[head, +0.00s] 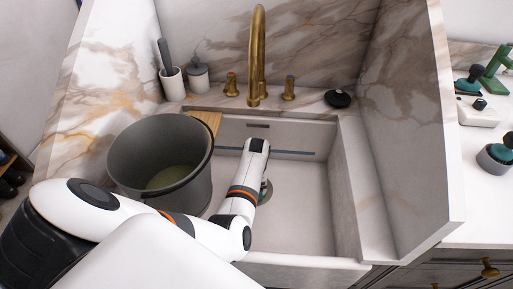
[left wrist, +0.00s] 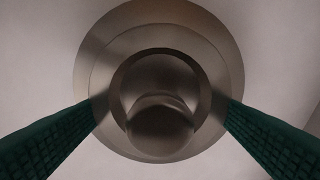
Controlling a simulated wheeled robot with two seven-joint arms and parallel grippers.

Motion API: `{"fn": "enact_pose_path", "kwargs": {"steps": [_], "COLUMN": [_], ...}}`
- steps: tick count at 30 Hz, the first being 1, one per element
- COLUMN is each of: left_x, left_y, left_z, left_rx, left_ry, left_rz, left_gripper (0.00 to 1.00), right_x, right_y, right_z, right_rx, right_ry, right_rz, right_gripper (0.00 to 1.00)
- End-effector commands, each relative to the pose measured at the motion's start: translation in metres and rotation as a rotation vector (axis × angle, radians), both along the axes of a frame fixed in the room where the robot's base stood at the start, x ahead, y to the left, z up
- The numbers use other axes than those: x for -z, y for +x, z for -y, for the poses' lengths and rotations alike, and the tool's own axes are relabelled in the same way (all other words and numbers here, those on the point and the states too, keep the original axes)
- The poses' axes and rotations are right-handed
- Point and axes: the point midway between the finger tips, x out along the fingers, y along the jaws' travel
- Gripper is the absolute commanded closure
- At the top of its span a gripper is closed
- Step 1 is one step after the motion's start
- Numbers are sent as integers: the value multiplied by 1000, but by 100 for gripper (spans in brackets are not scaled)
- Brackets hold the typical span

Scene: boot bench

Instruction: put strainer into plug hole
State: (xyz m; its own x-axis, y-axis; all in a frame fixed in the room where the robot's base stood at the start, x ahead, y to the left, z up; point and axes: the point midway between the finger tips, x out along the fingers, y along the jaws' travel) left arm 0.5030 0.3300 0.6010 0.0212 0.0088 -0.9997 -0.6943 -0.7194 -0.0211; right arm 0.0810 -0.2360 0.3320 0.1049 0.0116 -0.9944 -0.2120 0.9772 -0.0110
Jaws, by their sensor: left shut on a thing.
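The metal strainer (left wrist: 160,125), round with a knob in its middle, is between the two green fingers of my left gripper (left wrist: 160,112) in the left wrist view. The gripper is shut on it. A wider metal ring, the plug hole's rim (left wrist: 92,62), shows around and behind the strainer, roughly centred on it. I cannot tell whether the strainer touches it or hangs just above. In the head view the plug hole (head: 267,190) is in the sink floor, partly hidden by my left arm, which also hides most of the gripper. My right gripper is not in view.
A large grey pot (head: 135,150) stands at the sink's left, near my arm. A brass tap (head: 257,60) arches at the back. The sink (head: 305,210) is clear right of my arm, bounded by its right wall. A black round object (head: 338,98) lies on the back ledge.

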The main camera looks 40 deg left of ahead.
Motion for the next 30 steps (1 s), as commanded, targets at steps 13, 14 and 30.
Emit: {"fn": "enact_pose_path", "kwargs": {"steps": [13,14,30], "left_x": [19,19,13], "left_y": [-10,-10,-10], "left_z": [8,8,8], "left_rx": [-4,-4,-3], "left_ry": [-14,-14,-15], "left_rz": [-15,-14,-13], "left_gripper": [0,0,0], "right_x": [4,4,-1], "right_y": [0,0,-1], "right_z": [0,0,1], "right_rx": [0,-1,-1], "right_ry": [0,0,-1], "right_rz": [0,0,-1], "right_gripper": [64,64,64]}}
